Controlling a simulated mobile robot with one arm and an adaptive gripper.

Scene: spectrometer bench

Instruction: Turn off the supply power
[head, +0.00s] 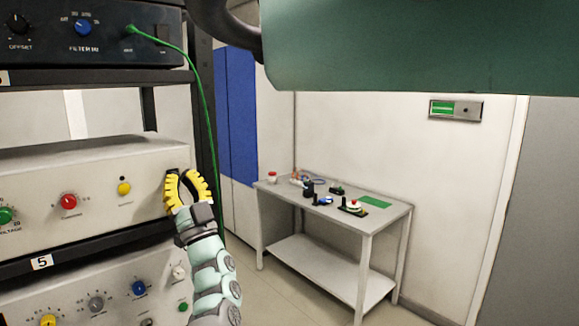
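The beige supply unit (90,190) stands on the rack at left. Its front panel has a green knob (5,215), a red knob (68,202) and a yellow knob (124,188). At the panel's right end is a small dark part (172,174), which looks like a switch and is partly covered by my gripper. My gripper (182,174), with yellow-and-black fingers, is in front of that right end. The fingers are bowed apart with a gap between them, and nothing shows held. Whether a fingertip touches the dark part, and the switch's position, cannot be told.
A dark filter unit (90,45) sits on the shelf above, with a green cable (203,90) hanging down beside the rack post. Another unit with several knobs (95,303) is below. A grey table (395,214) with small items stands at the back; the floor before it is free.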

